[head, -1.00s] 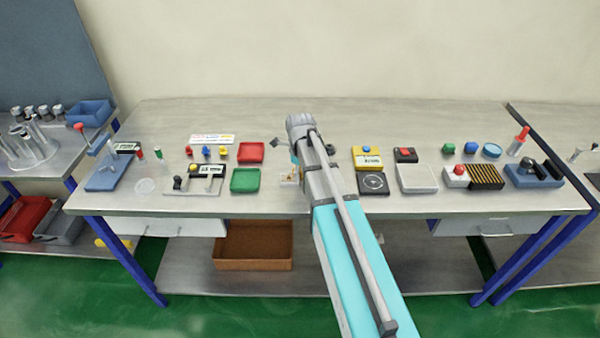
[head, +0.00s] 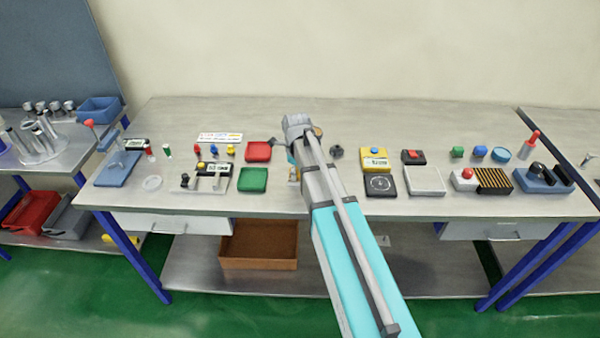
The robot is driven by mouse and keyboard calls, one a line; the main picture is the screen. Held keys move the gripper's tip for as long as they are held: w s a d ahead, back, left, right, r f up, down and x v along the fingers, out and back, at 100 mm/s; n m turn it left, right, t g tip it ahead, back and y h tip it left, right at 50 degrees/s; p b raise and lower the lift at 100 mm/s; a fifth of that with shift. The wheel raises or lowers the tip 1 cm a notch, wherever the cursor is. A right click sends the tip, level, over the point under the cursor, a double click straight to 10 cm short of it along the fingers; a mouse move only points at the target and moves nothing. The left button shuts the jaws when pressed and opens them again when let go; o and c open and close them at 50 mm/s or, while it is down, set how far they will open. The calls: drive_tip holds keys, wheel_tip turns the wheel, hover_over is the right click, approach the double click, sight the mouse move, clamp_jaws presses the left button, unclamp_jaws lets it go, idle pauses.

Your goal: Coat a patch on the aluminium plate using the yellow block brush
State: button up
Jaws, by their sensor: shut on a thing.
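My arm reaches over the middle of the table, and its wrist blocks most of my gripper (head: 293,174). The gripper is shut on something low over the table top. Only a small yellowish-tan bit shows there beside the arm, in keeping with the yellow block brush; its shape and bristles are hidden. I cannot tell whether it touches the table. A pale grey square plate (head: 424,181), which looks like the aluminium plate, lies flat right of the arm, apart from the gripper. No coated patch can be made out on it.
Right of my arm stand a yellow box with a blue knob (head: 375,162), a dark square with a ring (head: 380,185) and a striped block (head: 493,181). The table's back strip is clear.

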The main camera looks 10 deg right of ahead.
drive_tip(key=shift+a, duration=0.15)
drive_tip(key=shift+w+a+f, duration=0.1)
drive_tip(key=shift+w+a, duration=0.15)
drive_tip(key=shift+a, duration=0.55)
drive_tip(key=shift+w+a, duration=0.25)
drive_tip(key=shift+a, duration=0.5)
drive_tip(key=shift+f, duration=0.1)
drive_tip(key=shift+s, duration=0.1)
drive_tip(key=shift+s+d, duration=0.2)
drive_tip(key=shift+d, duration=0.65)
drive_tip(key=shift+s+d, duration=0.2)
drive_tip(key=shift+d, duration=0.65)
drive_tip(key=shift+s+d, duration=0.25)
drive_tip(key=shift+d, duration=0.6)
drive_tip(key=shift+s+d, duration=0.25)
drive_tip(key=shift+d, duration=0.55)
